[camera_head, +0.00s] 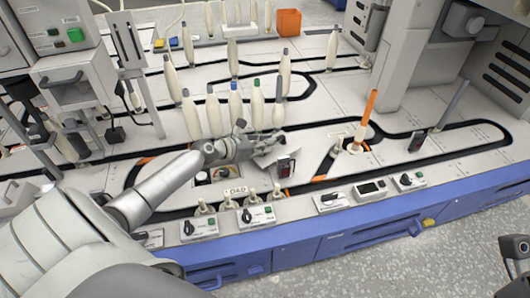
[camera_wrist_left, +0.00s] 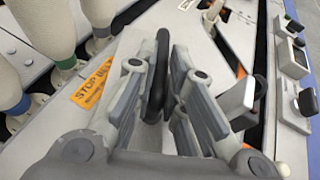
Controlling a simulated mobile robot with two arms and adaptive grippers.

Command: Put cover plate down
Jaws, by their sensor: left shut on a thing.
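My left gripper (camera_head: 277,143) is over the machine deck, with its fingers closed around the black handle (camera_wrist_left: 158,75) of the cover plate. The light grey cover plate (camera_head: 266,159) shows under the fingers in the head view and looks tilted; the fingers hide part of it. In the left wrist view the fingers (camera_wrist_left: 160,60) sit on both sides of the handle. An opening (camera_head: 222,174) with small parts inside lies in the deck beside my left forearm. A dark part at the right edge (camera_head: 514,258) seems to be my right gripper, mostly cut off.
Several cream bobbins (camera_head: 236,106) stand upright just behind the left gripper. A small black-and-red device (camera_head: 285,167) stands close to the plate. An orange-tipped post (camera_head: 369,110) rises to the right. Switch boxes (camera_head: 257,216) line the front edge.

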